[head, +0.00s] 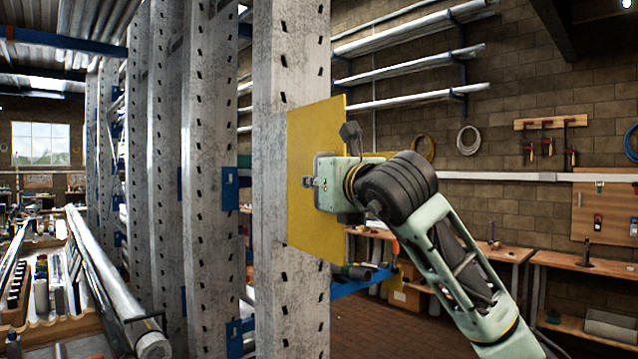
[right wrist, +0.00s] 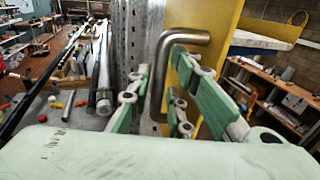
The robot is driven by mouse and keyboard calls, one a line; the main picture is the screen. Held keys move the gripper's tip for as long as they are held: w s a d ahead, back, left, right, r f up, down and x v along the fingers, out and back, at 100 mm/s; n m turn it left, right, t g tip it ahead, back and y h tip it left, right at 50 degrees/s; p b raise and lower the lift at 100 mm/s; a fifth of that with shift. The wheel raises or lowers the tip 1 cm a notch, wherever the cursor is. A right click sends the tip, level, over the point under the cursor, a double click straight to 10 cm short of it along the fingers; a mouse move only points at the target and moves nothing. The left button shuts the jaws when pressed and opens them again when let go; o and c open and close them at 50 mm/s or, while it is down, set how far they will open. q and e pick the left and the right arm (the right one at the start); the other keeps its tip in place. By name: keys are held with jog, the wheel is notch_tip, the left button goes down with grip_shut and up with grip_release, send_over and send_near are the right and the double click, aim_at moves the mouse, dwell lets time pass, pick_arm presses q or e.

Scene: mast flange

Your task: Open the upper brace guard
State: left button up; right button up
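The upper brace guard is a flat yellow plate (head: 312,225) on the right side of a grey perforated upright (head: 275,100) in the head view. Its yellow face (right wrist: 222,22) also shows in the right wrist view. A bent steel handle (right wrist: 161,70) stands out from it. My right gripper (head: 309,182) is at the plate's face. In the right wrist view its green fingers (right wrist: 160,92) are on both sides of the handle's upright bar, very near it. Whether they press on the bar is unclear. My left gripper is in neither view.
More grey uprights (head: 207,150) stand in a row at left. Long metal bars (head: 115,280) lie at the lower left. A wooden workbench (head: 590,272) stands at right, below a brick wall. Open floor (head: 385,325) shows between the uprights and the bench.

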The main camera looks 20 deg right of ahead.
jog(key=s, duration=1.2)
jog(key=shift+d, duration=0.15)
